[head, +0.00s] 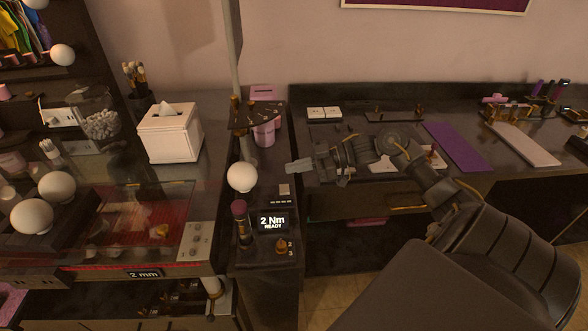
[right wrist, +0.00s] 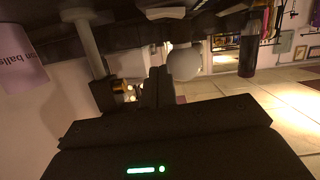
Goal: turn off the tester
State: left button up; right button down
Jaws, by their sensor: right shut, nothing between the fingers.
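In the head view a dark console with a lit display (head: 272,221) reading "2 Nm READY" stands at the middle. It carries a small pale switch-like square (head: 284,189) and a brass knob (head: 282,245) marked 2 and 3. A white round bulb (head: 241,177) sits at its left edge; I cannot tell whether it is lit. My right gripper (head: 299,166) is shut and empty, just behind and right of the pale square, apart from the bulb. In the right wrist view a pale bulb (right wrist: 183,62) shows beyond my gripper (right wrist: 156,88). My left gripper is not in view.
A tall pole (head: 232,50) rises near the bulb. A red-lit glass panel (head: 140,225) lies to the left. A purple mat (head: 457,147) lies on the right counter.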

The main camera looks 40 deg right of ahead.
jog(key=b+v, duration=0.1)
jog(key=v, duration=0.8)
jog(key=shift+d+f+b, duration=0.2)
jog(key=shift+f+b, duration=0.05)
jog(key=shift+b, duration=0.15)
jog(key=shift+w, duration=0.1)
